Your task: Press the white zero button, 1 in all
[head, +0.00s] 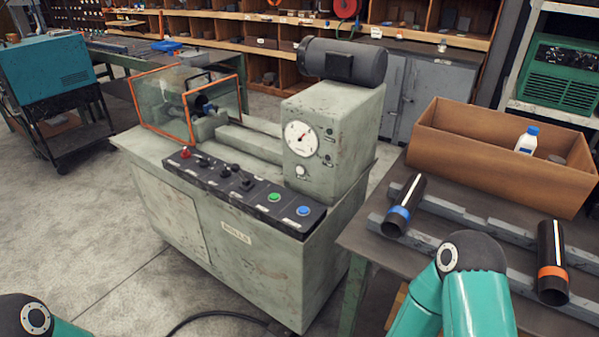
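A round white button (300,171) sits on the front of the grey-green machine's upright housing (330,125), below a white dial gauge (301,138). I take it for the zero button; any lettering beside it is too small to read. Nothing visible touches it. Neither gripper is in view. Only a piece of my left arm shows at the bottom left corner, and part of my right arm shows at the bottom right, in front of the bench. Both are well apart from the button.
A black control panel (240,183) below the housing carries a red knob (185,152), levers, a green button (274,197) and a blue button (303,210). At right, a bench holds two black pipes (404,205) (552,262) on rails and a cardboard box (470,150).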

